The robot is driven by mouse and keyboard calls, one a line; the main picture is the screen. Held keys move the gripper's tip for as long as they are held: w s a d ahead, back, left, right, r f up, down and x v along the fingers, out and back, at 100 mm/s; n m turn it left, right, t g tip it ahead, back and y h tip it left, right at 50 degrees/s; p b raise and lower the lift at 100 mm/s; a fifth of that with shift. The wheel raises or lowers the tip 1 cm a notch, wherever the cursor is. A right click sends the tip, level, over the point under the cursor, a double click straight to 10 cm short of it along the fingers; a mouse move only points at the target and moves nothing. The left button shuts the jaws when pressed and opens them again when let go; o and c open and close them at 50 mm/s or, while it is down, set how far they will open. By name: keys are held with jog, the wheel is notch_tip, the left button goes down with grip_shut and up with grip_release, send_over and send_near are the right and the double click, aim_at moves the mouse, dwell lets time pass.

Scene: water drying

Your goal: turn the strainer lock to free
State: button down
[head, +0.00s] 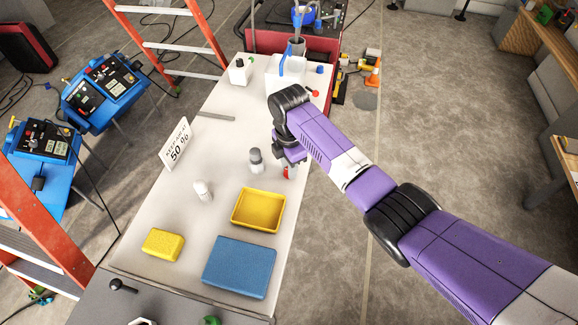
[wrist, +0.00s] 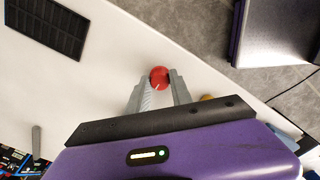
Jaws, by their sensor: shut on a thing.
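My gripper (wrist: 160,92) shows in the wrist view with its two grey fingers on either side of a round red knob (wrist: 159,77), and it is shut on it. A thin pale line marks the knob's face. In the head view my gripper (head: 287,160) is low over the right edge of the white table, with a bit of red just below it. My arm and wrist hide most of that spot. No label shows whether the knob is the strainer lock, and its lock setting cannot be read.
The white table (head: 222,152) holds a grey-capped bottle (head: 256,160), a small white bottle (head: 203,190), a yellow tray (head: 280,214), a blue pad (head: 240,267), a yellow sponge (head: 163,244) and a sign (head: 176,144). Floor to the right is open.

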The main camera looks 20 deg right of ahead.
jog(key=shift+a+r, duration=0.1)
dwell(0.4)
jog(key=c, duration=1.1)
grip_release()
jog(key=shift+c, duration=0.2)
notch_tip(320, 180, up, 8)
jog(key=shift+f+b, duration=0.1)
jog(key=shift+b, duration=0.3)
